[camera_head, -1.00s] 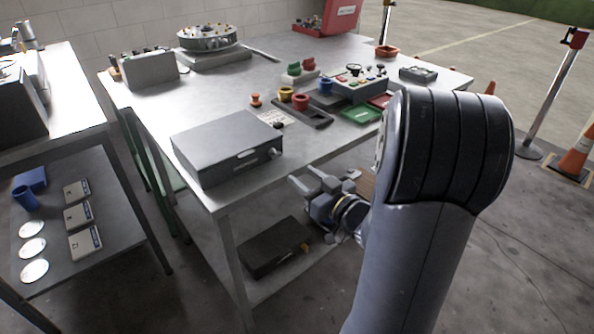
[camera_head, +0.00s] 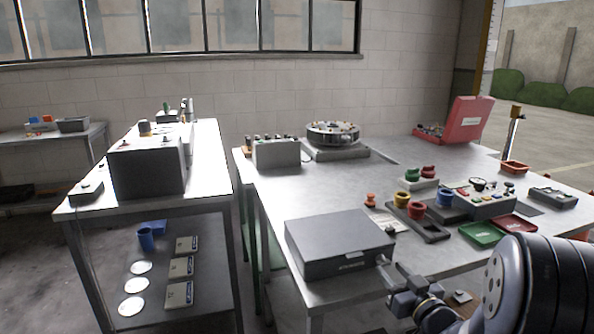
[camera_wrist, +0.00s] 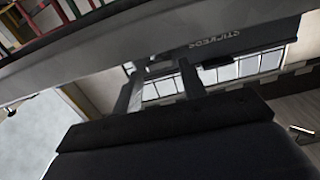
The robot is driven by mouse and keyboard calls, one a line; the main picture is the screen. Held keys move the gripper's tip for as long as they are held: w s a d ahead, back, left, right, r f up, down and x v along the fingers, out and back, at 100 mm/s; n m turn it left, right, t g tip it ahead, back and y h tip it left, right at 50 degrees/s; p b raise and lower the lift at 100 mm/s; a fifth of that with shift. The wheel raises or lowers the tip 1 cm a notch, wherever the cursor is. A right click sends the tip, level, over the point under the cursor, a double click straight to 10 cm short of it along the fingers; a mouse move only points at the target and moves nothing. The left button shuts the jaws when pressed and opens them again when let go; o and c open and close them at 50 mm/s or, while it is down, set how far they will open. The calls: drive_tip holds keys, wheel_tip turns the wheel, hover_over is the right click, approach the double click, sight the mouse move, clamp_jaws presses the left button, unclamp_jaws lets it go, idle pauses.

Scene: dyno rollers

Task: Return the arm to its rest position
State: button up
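My arm reaches in from the lower right of the head view. My gripper (camera_head: 393,283) is at the front edge of the metal workbench (camera_head: 308,192), just right of and close to the grey box (camera_head: 338,246). In the wrist view my gripper (camera_wrist: 160,78) shows two dark fingers standing apart with nothing between them. The wrist view also shows the bench edge (camera_wrist: 75,62) and a dark box face with upside-down lettering (camera_wrist: 208,42). I cannot tell whether the gripper touches the bench or box.
The bench holds a round fixture (camera_head: 333,134), coloured cups (camera_head: 401,199), a control box (camera_head: 484,203), green and red trays (camera_head: 481,235) and a red case (camera_head: 466,121). A second table (camera_head: 213,160) stands left, with a gap between them.

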drive_tip(key=x, duration=0.2)
drive_tip(key=shift+w+a, duration=0.15)
drive_tip(key=shift+w, duration=0.25)
